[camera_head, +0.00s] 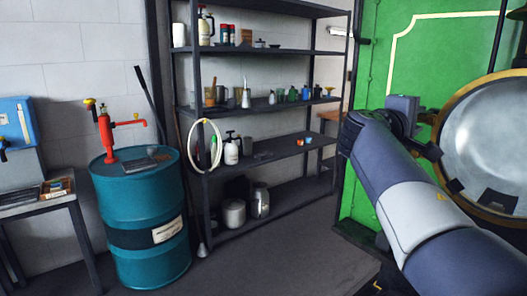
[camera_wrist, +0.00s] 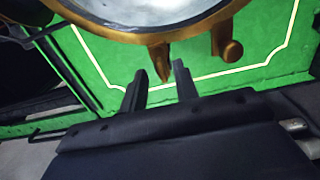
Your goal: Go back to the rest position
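My gripper (camera_wrist: 160,84) shows in the wrist view with its two dark fingers apart and nothing visible between them. In the head view my arm reaches up from the lower right, and its end (camera_head: 428,135) is in front of the green tram panel (camera_head: 400,70). A large round glass with a brass rim (camera_head: 447,116) is just to the right of my gripper. In the wrist view the brass rim (camera_wrist: 130,36) and a brass lug lie just beyond the fingertips. I cannot tell the exact gap to them.
A dark shelf rack (camera_head: 275,151) with bottles, cups and cans stands at the back. A teal drum (camera_head: 140,225) with a red hand pump (camera_head: 106,133) stands left of it. A small table (camera_head: 40,205) is at the far left. The floor (camera_head: 300,260) before the rack is clear.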

